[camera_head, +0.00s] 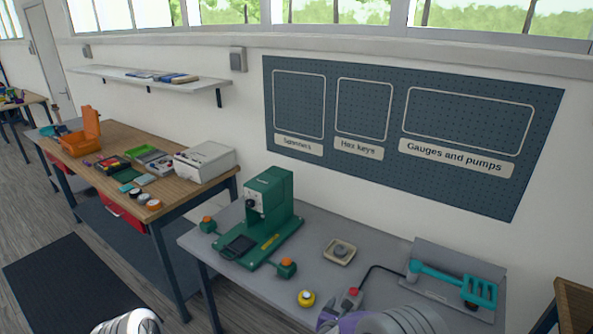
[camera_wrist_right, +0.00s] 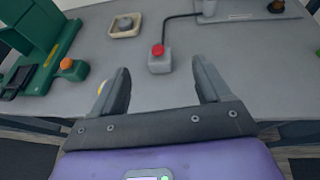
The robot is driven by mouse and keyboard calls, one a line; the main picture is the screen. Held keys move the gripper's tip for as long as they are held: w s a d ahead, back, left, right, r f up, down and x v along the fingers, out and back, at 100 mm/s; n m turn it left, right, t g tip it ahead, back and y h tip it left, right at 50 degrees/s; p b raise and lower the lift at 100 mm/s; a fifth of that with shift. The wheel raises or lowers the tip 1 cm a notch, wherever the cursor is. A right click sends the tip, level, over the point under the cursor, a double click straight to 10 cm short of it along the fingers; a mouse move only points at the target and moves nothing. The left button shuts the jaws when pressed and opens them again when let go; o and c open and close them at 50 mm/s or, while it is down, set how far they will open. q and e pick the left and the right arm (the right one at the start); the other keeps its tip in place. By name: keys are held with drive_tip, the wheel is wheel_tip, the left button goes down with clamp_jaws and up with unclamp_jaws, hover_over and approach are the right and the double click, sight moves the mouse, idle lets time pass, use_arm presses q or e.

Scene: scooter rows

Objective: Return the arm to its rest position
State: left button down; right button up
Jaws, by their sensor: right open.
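My right gripper (camera_wrist_right: 163,84) is open and empty in the right wrist view, with its two fingers apart above the grey table. A grey box with a red button (camera_wrist_right: 158,60) is on the table just beyond the fingertips. In the head view my purple right wrist (camera_head: 345,323) is at the bottom edge, close to the red button box (camera_head: 352,298). The fingers are hard to make out there. A white part of my left arm (camera_head: 130,322) shows at the bottom; the left gripper is out of view.
The grey table (camera_head: 215,267) carries a green press (camera_head: 275,215), a beige tray (camera_head: 328,256), a yellow round item (camera_head: 306,298) and a turquoise fixture (camera_head: 440,278) cabled to the button box. A wooden bench (camera_head: 222,178) with toolboxes stands at left. A pegboard (camera_head: 380,180) hangs behind.

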drive_tip(key=s+d+f+m+g+y+b, duration=0.1)
drive_tip(key=s+d+f+m+g+b, duration=0.1)
drive_tip(key=s+f+m+g, duration=0.6)
drive_tip(key=s+d+f+m+g+y+b, duration=0.15)
drive_tip(key=s+f+g, duration=0.25)
drive_tip(key=s+f, duration=0.85)
use_arm(q)
wheel_tip(320, 180, down, 10)
drive_tip(key=b, duration=0.6)
drive_tip(key=shift+b, duration=0.3)
use_arm(e)
drive_tip(key=s+a+f+m+y, duration=0.3)
drive_tip(key=f+m, duration=0.3)
drive_tip(key=m, duration=0.6)
drive_tip(key=s+a+f+m+y, duration=0.4)
drive_tip(key=f+m, duration=0.3)
drive_tip(key=m, duration=0.4)
drive_tip(key=shift+s+m+t+y, duration=0.25)
drive_tip(key=shift+m+t+y, duration=0.05)
drive_tip(key=shift+m+y, duration=0.05)
use_arm(q)
drive_tip(key=shift+s, duration=0.1)
use_arm(e)
drive_tip(key=shift+a, duration=0.1)
